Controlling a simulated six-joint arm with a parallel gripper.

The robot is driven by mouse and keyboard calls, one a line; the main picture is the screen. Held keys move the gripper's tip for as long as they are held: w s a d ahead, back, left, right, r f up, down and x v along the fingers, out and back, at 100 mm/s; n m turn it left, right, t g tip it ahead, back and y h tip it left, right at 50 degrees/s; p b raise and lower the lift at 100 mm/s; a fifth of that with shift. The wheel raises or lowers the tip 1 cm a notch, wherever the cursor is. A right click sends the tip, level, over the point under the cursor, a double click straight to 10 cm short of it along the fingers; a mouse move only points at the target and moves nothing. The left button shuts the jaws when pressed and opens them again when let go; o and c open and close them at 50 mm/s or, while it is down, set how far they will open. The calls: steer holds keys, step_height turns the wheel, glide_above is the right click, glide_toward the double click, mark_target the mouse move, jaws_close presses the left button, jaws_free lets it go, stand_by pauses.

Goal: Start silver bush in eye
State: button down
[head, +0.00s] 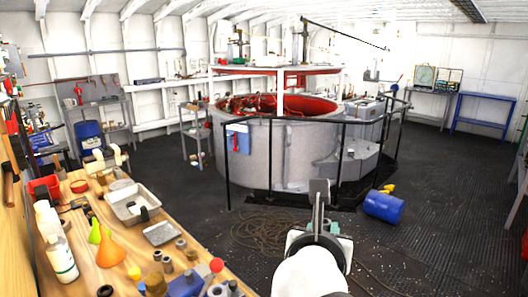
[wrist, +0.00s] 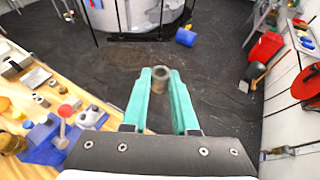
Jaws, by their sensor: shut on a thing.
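My gripper (wrist: 160,74) has two green fingers, shut on a short, hollow, grey-brown metal bush (wrist: 159,86) in the wrist view. The bush sits between the fingertips with its round opening showing, held in the air over the dark floor and clear of the bench. In the head view my arm reaches over the floor to the right of the bench, and I cannot make out the bush there. I cannot pick out the eye for certain in either view.
The wooden bench (head: 237,284) is at left, with several loose metal bushes (head: 167,264), a blue fixture (head: 187,285), a red ball knob (head: 216,265), an orange funnel (head: 110,250) and a metal tray (head: 151,196). A blue drum (head: 384,207) lies on open floor.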

steer(key=shift+s+d+r, duration=0.1)
steer(key=shift+d+r, duration=0.15)
steer(key=shift+d, duration=0.05)
steer(key=n+g+y, duration=0.6)
steer(key=n+y, duration=1)
glide_above(222, 293)
step_height(222, 293, down, 27)
steer(key=shift+a+f, duration=0.15)
steer(key=shift+f, duration=3.2)
steer(key=shift+f, duration=0.6)
